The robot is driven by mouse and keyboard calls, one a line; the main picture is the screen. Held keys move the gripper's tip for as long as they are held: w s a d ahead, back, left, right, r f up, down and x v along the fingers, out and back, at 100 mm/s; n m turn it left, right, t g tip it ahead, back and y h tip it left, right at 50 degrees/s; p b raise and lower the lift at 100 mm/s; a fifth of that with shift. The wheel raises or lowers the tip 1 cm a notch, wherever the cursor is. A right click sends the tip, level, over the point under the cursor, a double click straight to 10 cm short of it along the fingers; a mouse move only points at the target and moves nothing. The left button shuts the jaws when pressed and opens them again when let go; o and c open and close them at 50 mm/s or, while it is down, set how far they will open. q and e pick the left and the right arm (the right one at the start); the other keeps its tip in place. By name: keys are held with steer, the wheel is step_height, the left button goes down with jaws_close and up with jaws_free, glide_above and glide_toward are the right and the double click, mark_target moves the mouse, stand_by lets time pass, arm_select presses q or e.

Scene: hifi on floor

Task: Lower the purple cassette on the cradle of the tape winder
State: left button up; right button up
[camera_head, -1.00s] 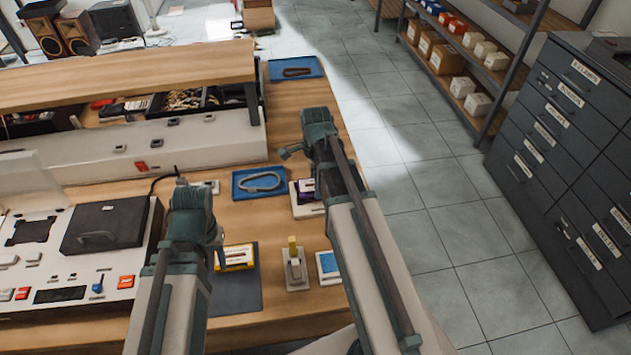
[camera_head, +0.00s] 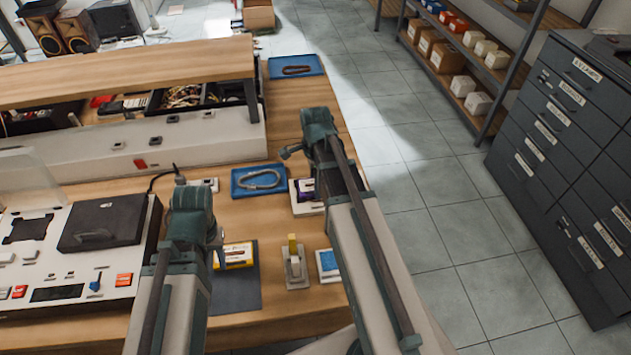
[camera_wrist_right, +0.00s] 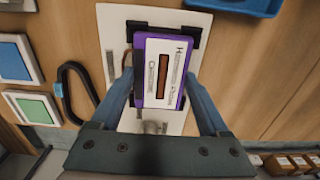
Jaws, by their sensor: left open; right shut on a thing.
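The purple cassette (camera_wrist_right: 160,72) has a white label and a brown window. In the right wrist view it is between the fingers of my right gripper (camera_wrist_right: 163,85), which is shut on it. It lies over the white tape winder (camera_wrist_right: 190,20), among the black corner pieces of the cradle (camera_wrist_right: 190,37). I cannot tell whether it touches the cradle. In the head view the cassette (camera_head: 304,189) and the winder (camera_head: 310,208) are partly hidden behind my right arm. My left gripper (camera_head: 217,256) is open near a yellow cassette (camera_head: 235,255) on a dark mat; its fingers are mostly hidden.
A blue tray with a grey loop (camera_head: 236,188) lies left of the winder. A small stand with a yellow top (camera_head: 294,262) and a blue-topped block (camera_head: 329,265) are nearer. A tape console (camera_head: 75,270) fills the left. The table's right edge is close to the winder.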

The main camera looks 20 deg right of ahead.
steer(key=o, duration=1.2)
arm_select(q)
steer(key=shift+r, duration=0.15)
arm_select(e)
steer(key=shift+r, duration=0.2)
arm_select(q)
step_height(320, 180, up, 14)
steer(key=p, duration=1.4)
steer(key=shift+f, duration=0.25)
arm_select(e)
step_height(320, 180, up, 14)
steer(key=shift+f, duration=0.25)
arm_select(q)
steer(key=shift+r, duration=0.15)
arm_select(e)
steer(key=shift+r, duration=0.15)
arm_select(q)
step_height(320, 180, up, 6)
steer(key=p, duration=0.6)
arm_select(e)
step_height(320, 180, up, 6)
steer(key=shift+f, duration=0.15)
